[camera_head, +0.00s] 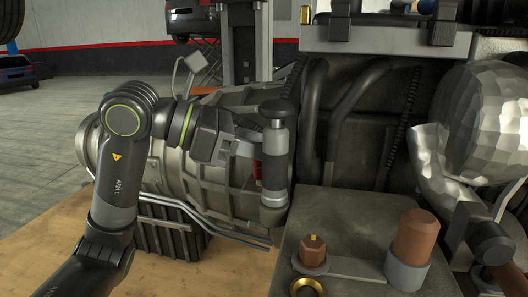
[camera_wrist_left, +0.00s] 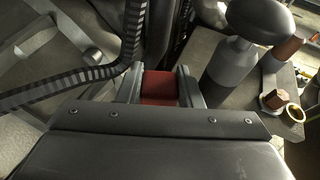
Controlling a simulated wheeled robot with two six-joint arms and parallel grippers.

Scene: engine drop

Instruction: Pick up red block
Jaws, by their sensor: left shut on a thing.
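The red block (camera_wrist_left: 160,88) sits between the two fingers of my left gripper (camera_wrist_left: 160,86) in the left wrist view, and the gripper is shut on it. In the head view my left gripper (camera_head: 250,158) reaches in from the left beside the engine. Only a small sliver of the red block (camera_head: 256,170) shows there, mostly hidden behind the gripper and a grey post. I cannot tell whether the block still touches a surface. My right gripper is not in view.
A grey post with a dark knob (camera_head: 273,150) stands close to the right of my left gripper. The metal housing (camera_head: 215,190) lies behind it. A grey plate (camera_head: 350,240) at front right carries a brown bolt (camera_head: 313,250) and a brown cylinder (camera_head: 415,238).

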